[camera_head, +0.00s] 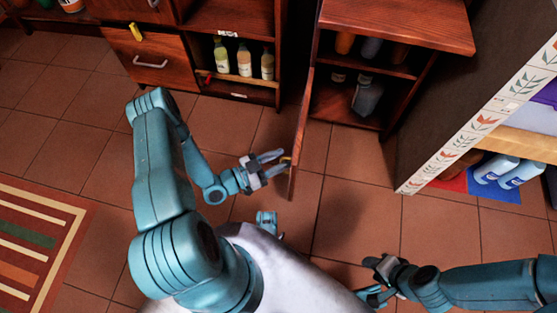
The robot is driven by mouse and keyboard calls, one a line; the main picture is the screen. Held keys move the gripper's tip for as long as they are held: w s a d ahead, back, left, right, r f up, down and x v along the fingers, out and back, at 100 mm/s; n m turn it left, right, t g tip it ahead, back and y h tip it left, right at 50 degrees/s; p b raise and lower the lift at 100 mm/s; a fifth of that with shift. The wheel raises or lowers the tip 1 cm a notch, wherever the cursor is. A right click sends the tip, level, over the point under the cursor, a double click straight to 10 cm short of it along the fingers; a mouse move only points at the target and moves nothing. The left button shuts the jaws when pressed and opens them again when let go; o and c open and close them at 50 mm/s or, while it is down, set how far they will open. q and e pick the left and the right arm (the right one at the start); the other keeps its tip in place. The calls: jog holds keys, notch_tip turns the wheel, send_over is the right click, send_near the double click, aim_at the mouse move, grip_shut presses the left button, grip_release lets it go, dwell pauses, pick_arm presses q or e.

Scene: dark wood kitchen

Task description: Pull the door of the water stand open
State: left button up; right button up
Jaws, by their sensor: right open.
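The water stand (395,22) is a reddish wood cabinet at the upper middle. Its door (301,130) stands swung out, seen nearly edge-on, and the shelves inside are exposed. My right gripper (368,280) is open and empty over the floor at the lower right, away from the stand.
Inside the stand are a grey jug (367,97) and several other containers. A drawer cabinet (150,62) and a shelf with bottles (245,62) stand to the left. A tiled counter side (480,122) borders the right. The tiled floor is clear around the door.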

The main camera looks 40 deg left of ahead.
pick_arm(q)
jog(key=shift+d, duration=0.1)
dwell(0.3)
jog(key=shift+s, duration=0.15)
jog(key=p+v, duration=0.3)
jog(key=v, duration=1.3)
jog(key=shift+s+a, duration=0.2)
